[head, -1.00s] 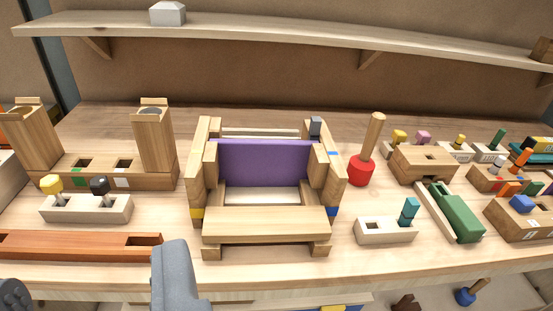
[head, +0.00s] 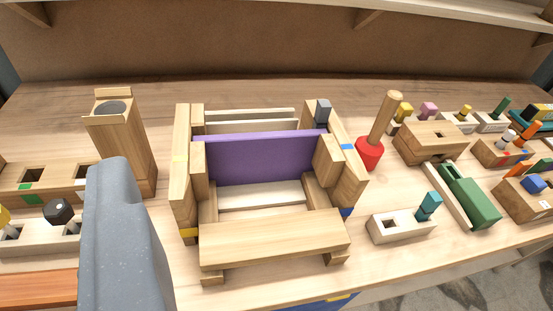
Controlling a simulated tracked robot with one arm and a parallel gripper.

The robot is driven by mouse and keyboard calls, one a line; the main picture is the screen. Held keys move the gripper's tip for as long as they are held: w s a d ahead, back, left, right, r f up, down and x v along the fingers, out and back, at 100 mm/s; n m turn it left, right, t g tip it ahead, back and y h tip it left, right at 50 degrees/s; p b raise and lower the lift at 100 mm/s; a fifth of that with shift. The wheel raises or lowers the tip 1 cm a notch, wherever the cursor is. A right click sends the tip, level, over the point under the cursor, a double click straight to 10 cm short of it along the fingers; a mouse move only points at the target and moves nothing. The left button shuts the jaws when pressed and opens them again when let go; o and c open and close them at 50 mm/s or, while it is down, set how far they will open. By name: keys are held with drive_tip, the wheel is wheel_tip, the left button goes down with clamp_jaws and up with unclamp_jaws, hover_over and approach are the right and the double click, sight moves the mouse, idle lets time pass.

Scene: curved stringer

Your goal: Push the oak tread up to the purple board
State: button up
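The oak tread (head: 275,239) is a flat light-wood board lying across the front of the wooden stringer frame (head: 182,165). The purple board (head: 262,157) stands upright across the frame behind it. A gap with a pale board (head: 262,194) lies between the tread and the purple board. My gripper (head: 122,235) shows as one grey finger at lower left, in front of and left of the frame. It is apart from the tread. The other finger is not visible, so its opening cannot be judged.
A red-based wooden peg (head: 370,152) and a white block with a teal peg (head: 402,222) stand right of the frame. A tall wooden post (head: 125,145) stands to the left. An orange-brown bar (head: 38,289) lies at lower left. The bench behind the frame is mostly clear.

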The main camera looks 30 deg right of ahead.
drive_tip(key=o, duration=1)
drive_tip(key=shift+w+d+r+p, duration=0.1)
drive_tip(key=shift+w+p, duration=0.15)
drive_tip(key=shift+p, duration=0.1)
drive_tip(key=shift+o, duration=0.8)
drive_tip(key=w+d+f+n+g+p, duration=0.2)
drive_tip(key=w+d+n+g+p, duration=0.1)
drive_tip(key=w+p, duration=0.4)
drive_tip(key=shift+f+n+g+p, duration=0.25)
drive_tip(key=shift+n+g+p, duration=0.15)
drive_tip(key=shift+n, duration=0.1)
drive_tip(key=n+g+p, duration=1.1)
drive_tip(key=g+p, duration=0.1)
drive_tip(key=p, duration=0.8)
hover_over(275, 234)
wheel_tip(275, 234, down, 15)
wheel_tip(275, 234, down, 14)
drive_tip(key=shift+r, duration=0.1)
drive_tip(key=shift+c, duration=0.3)
